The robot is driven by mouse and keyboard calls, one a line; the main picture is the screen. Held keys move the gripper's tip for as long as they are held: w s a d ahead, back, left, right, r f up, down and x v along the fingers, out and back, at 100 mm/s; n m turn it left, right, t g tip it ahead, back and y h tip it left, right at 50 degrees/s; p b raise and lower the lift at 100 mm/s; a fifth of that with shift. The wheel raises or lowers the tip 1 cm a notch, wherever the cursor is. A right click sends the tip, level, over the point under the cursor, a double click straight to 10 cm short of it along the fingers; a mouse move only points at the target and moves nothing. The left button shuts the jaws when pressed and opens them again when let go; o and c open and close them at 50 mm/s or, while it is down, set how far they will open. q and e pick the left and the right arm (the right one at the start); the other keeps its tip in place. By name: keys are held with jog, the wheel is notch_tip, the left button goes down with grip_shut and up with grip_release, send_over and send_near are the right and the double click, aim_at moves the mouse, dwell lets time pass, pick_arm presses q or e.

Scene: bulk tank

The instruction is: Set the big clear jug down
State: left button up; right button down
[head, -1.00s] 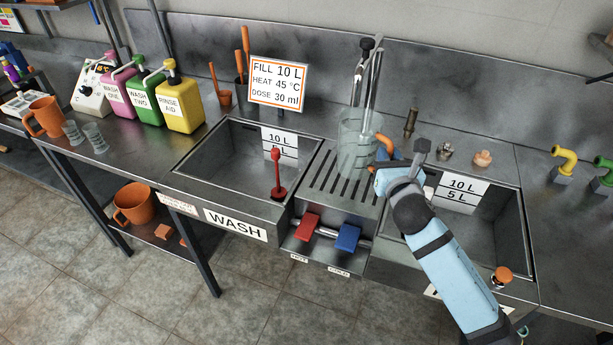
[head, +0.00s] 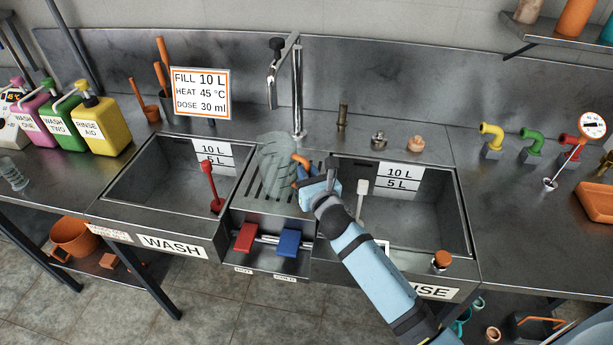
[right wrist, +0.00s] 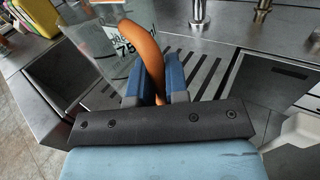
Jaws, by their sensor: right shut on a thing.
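The big clear jug (head: 277,160) is over the slotted drainer (head: 250,198) between the two sinks, just in front of the tap. I cannot tell whether its base touches the drainer. My right gripper (head: 303,178) is shut on the jug's orange handle, at the jug's right side. In the right wrist view the blue fingers (right wrist: 157,88) close around the orange handle (right wrist: 148,48). The jug's clear wall (right wrist: 95,45), with dark printed marks, shows to the left there. My left gripper is not in view.
The tap (head: 297,90) stands behind the drainer. The wash sink (head: 165,180) is left, with a red-handled plug; the rinse sink (head: 420,220) is right, with a white one. Red (head: 244,237) and blue (head: 288,242) pedals are below.

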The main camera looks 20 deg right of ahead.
jog(key=shift+f, duration=0.25)
jog(key=shift+f, duration=0.2)
jog(key=c, duration=1.1)
grip_release()
jog(key=shift+r, duration=0.15)
jog(key=shift+s, duration=0.1)
jog(key=shift+s+b, duration=0.4)
jog(key=shift+s, duration=5.5)
